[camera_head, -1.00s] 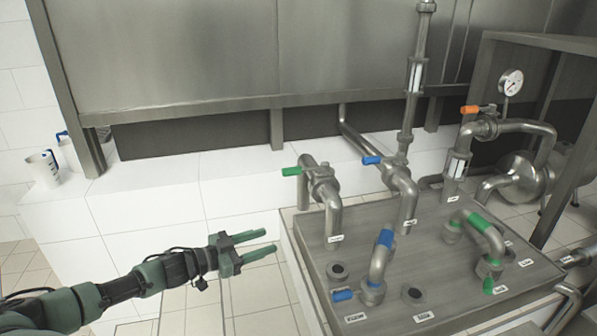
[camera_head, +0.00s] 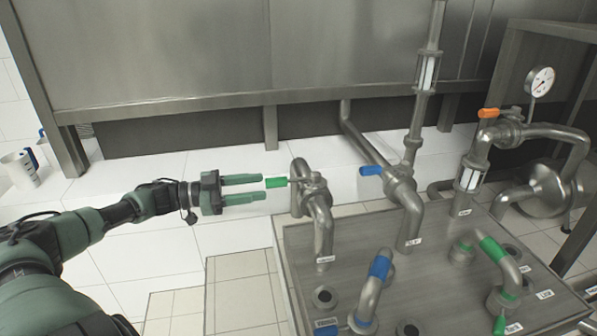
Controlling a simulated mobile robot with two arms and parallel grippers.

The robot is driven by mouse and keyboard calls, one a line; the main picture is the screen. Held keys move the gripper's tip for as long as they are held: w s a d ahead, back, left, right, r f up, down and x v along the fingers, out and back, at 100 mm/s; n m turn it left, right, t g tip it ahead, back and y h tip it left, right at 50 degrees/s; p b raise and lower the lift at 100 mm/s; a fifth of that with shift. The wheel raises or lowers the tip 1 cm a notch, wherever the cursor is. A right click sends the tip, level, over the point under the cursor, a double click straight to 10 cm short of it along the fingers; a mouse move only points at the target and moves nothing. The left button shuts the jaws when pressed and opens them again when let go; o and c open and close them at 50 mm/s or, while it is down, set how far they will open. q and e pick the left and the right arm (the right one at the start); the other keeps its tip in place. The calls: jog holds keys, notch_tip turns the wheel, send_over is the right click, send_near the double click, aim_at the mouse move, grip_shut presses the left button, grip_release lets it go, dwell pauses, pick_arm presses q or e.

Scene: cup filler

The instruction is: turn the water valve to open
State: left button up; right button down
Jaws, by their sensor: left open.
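A valve with a green handle (camera_head: 276,182) sits on the steel pipe (camera_head: 322,222) at the left of the metal platform. Its handle points left. A valve with a blue handle (camera_head: 371,171) is on the middle pipe, and one with an orange handle (camera_head: 488,113) is further right. The labels are too small to read, so I cannot tell which valve is for water. My left gripper (camera_head: 264,187) is open. Its two green fingers point right, with their tips just left of the green handle. I cannot tell whether they touch it. My right gripper is not in view.
The metal platform (camera_head: 345,285) carries several bent pipes, including a blue-banded one (camera_head: 378,275) and a green-banded one (camera_head: 492,252). A round gauge (camera_head: 541,81) stands at the right. White jugs (camera_head: 20,168) are at the far left. A steel tank (camera_head: 190,50) hangs behind.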

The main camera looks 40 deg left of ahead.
aim_at(284, 181)
pick_arm(q)
jog(key=x, duration=0.3)
jog(key=shift+w+r+b, duration=0.15)
jog(key=shift+r+b, duration=0.1)
jog(key=shift+b, duration=0.1)
jog(key=x, duration=0.4)
jog(key=shift+w, duration=0.1)
jog(key=shift+w+d+f, duration=0.1)
jog(key=shift+w+d, duration=0.2)
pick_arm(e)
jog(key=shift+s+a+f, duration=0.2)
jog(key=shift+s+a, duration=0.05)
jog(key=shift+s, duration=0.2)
pick_arm(q)
jog(key=c, duration=0.9)
grip_shut()
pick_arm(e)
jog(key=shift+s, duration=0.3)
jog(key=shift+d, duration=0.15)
